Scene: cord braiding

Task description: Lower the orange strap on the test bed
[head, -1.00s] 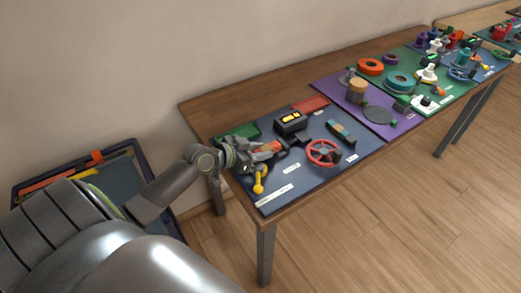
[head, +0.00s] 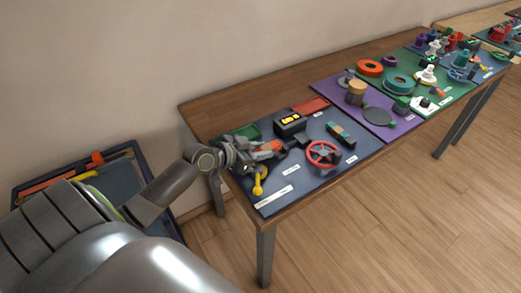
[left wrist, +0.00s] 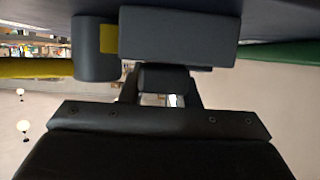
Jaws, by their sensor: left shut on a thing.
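My left gripper (head: 246,155) is low over the left end of the dark blue panel (head: 300,185). An orange-red piece (head: 268,147) shows right beside its jaws; I cannot tell whether this is the strap. In the left wrist view a dark grey block (left wrist: 178,35) fills the space before the jaws, and the gripper is shut on a dark part there. The fingertips are hidden behind it. No orange shows in that view. My right gripper is not in view.
A yellow lever (head: 258,180) stands just in front of the gripper; a yellow bar shows in the left wrist view (left wrist: 35,68). A black box with yellow marks (head: 290,122) and a red wheel (head: 323,154) stand to the right. A green plate (head: 240,131) lies behind.

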